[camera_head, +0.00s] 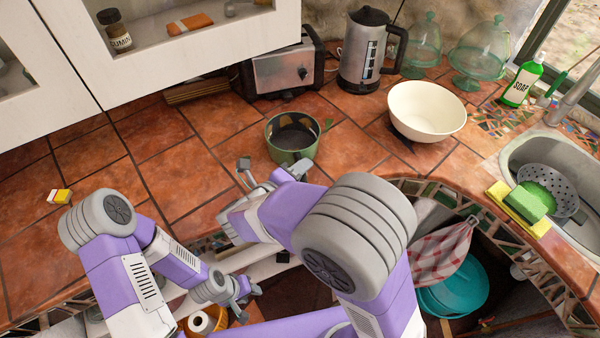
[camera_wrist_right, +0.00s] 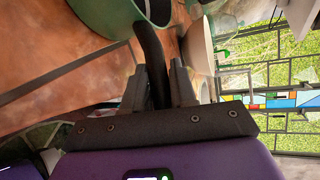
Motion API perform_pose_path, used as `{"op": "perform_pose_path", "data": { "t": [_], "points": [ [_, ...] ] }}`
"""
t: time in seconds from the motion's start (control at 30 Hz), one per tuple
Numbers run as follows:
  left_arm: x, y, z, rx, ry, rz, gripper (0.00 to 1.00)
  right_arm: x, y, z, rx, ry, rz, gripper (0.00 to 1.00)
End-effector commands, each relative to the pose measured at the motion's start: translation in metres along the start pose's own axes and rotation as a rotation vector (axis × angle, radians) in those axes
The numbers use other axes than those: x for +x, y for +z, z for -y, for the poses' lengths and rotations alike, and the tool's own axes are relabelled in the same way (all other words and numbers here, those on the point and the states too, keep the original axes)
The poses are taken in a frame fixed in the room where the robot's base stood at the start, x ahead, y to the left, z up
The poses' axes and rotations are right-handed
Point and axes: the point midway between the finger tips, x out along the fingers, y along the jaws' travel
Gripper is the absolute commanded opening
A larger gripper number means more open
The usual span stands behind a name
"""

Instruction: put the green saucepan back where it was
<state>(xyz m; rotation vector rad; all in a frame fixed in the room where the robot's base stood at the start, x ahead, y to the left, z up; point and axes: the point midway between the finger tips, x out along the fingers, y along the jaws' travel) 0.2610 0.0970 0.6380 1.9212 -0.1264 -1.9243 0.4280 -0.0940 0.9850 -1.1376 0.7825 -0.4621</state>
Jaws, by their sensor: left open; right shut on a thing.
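The green saucepan (camera_head: 292,138) is upright over the tiled counter, below and right of the toaster. I cannot tell whether its base touches the tiles. My right gripper (camera_head: 268,176) is at its near side. In the right wrist view, the right gripper (camera_wrist_right: 162,80) is shut on the saucepan's dark handle (camera_wrist_right: 150,52), and the green pot wall (camera_wrist_right: 105,18) shows at the top. The handle is mostly hidden in the head view. My left gripper (camera_head: 246,289) is open and empty, low in front of the counter edge.
A toaster (camera_head: 281,72) and a kettle (camera_head: 364,50) stand behind the saucepan. A cream bowl (camera_head: 427,111) is to its right, with glass domes (camera_head: 480,52) behind. A sink (camera_head: 560,155) is at far right. The counter left of the saucepan is mostly clear.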

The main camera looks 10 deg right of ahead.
Motion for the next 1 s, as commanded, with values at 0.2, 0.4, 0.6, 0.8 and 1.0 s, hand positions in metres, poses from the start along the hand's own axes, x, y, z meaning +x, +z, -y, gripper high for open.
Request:
{"op": "perform_pose_path", "data": {
  "t": [0.2,0.4,0.6,0.8,1.0],
  "points": [
    [-0.002,0.0,-0.001,0.0,0.0,0.0,0.43,-0.001,0.001,0.002,0.004,-0.002,0.002,0.0],
    [-0.002,0.0,-0.001,0.0,0.0,0.0,0.43,0.0,0.0,-0.001,0.0,0.002,0.0,0.45],
    [-0.002,0.0,-0.001,0.0,0.0,-0.001,0.43,0.0,0.0,-0.001,0.0,0.002,0.0,0.52],
    [-0.002,0.0,-0.001,0.0,0.0,0.0,0.43,-0.003,0.001,0.002,0.0,0.002,0.001,0.52],
    [-0.013,0.0,-0.005,0.0,0.0,0.0,0.43,-0.035,0.002,0.003,-0.002,0.003,0.005,0.52]
  ]
}}
